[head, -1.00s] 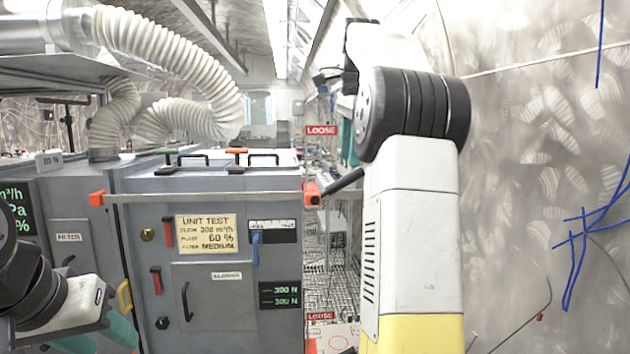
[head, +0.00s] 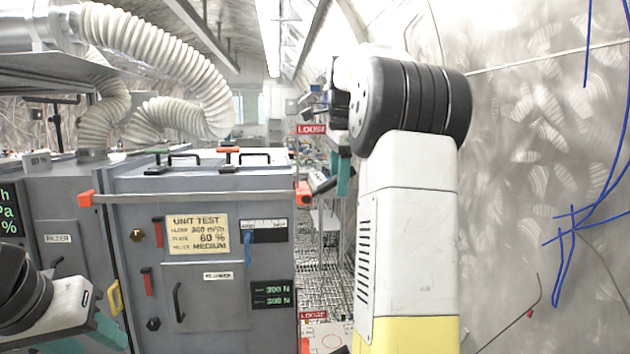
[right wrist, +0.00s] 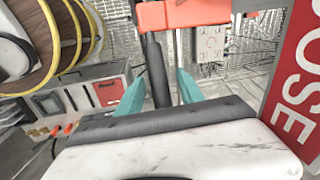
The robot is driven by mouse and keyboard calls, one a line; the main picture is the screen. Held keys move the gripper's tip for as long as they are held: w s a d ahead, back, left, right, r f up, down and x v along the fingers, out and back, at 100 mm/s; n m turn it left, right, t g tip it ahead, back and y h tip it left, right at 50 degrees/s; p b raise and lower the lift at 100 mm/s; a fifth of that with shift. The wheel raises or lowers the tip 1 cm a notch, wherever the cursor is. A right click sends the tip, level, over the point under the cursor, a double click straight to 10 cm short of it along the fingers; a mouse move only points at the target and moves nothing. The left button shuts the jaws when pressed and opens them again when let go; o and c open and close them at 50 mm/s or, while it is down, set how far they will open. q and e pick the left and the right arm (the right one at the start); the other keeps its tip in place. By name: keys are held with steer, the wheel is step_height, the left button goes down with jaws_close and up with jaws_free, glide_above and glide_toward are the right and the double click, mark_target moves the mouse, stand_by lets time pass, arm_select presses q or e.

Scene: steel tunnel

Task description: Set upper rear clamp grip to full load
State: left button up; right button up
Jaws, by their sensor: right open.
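The upper rear clamp (head: 303,193) is an orange-red block at the right end of the rail across the grey test unit. Its black lever (right wrist: 155,72) sticks out from the orange block, which also shows in the right wrist view (right wrist: 183,14). My right gripper (right wrist: 159,90) is open, with its teal fingers on either side of the lever; contact cannot be told. In the head view the gripper (head: 343,172) is partly hidden by my right arm. A red LOOSE sign (head: 311,129) is above the clamp. My left gripper (head: 105,334) shows only a teal part at the bottom left.
A second red LOOSE sign (head: 313,315) is lower down. A display (head: 271,294) on the unit shows two lines of 300 N. A blue lever (head: 248,246) and black handles are on the unit. A curved metal wall (head: 540,150) stands right of my arm.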

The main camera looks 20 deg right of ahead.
jaws_close()
stand_by(1.3)
